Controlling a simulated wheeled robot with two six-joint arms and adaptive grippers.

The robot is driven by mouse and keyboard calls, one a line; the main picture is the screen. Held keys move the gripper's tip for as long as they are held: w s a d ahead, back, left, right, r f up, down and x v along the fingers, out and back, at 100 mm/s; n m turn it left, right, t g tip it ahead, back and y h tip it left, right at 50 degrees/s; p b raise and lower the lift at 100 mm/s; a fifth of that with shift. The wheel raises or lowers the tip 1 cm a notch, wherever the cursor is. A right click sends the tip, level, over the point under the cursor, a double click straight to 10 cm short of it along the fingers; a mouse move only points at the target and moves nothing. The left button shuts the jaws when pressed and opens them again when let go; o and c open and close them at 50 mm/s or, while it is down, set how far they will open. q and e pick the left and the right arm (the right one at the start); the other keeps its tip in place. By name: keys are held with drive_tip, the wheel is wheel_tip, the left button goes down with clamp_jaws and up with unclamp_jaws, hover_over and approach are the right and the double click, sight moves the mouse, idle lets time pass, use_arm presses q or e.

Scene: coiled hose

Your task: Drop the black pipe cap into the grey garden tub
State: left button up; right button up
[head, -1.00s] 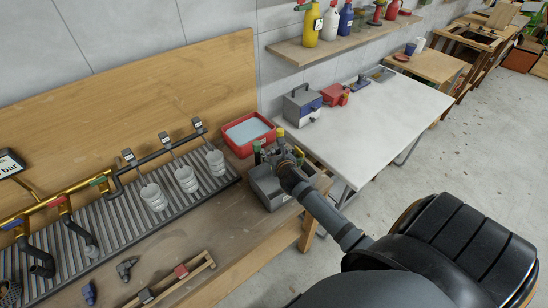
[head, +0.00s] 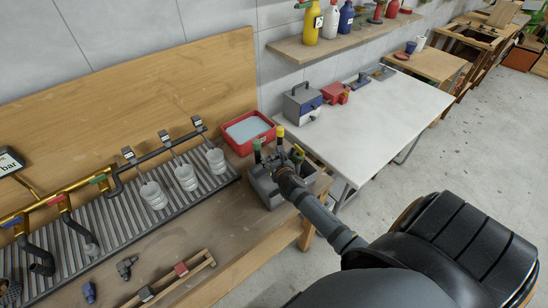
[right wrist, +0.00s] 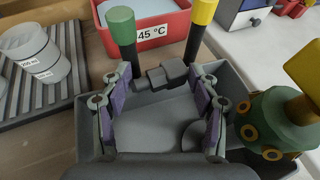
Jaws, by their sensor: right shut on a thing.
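The grey garden tub (head: 262,187) stands at the right end of the wooden bench. My right gripper (head: 277,158) is over it and hides part of its opening. In the right wrist view the tub's grey wall (right wrist: 240,80) shows around the fingers. There my right gripper (right wrist: 158,82) is shut on a small dark fitting, the black pipe cap (right wrist: 168,74), between its fingertips. The cap is small and partly blends with the tub behind it. My left gripper is not in view.
A green-topped handle (right wrist: 120,25) and a yellow-topped handle (right wrist: 203,12) stand upright close to the fingers. A red basin (head: 248,132) sits behind the tub. White cups (head: 185,177) stand on the ribbed rack at left. The white table (head: 385,125) has free room.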

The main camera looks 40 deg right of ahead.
drive_tip(key=o, duration=0.6)
drive_tip(key=shift+c, duration=0.2)
drive_tip(key=shift+r, duration=0.15)
drive_tip(key=v, duration=1.2)
drive_tip(key=shift+r, duration=0.5)
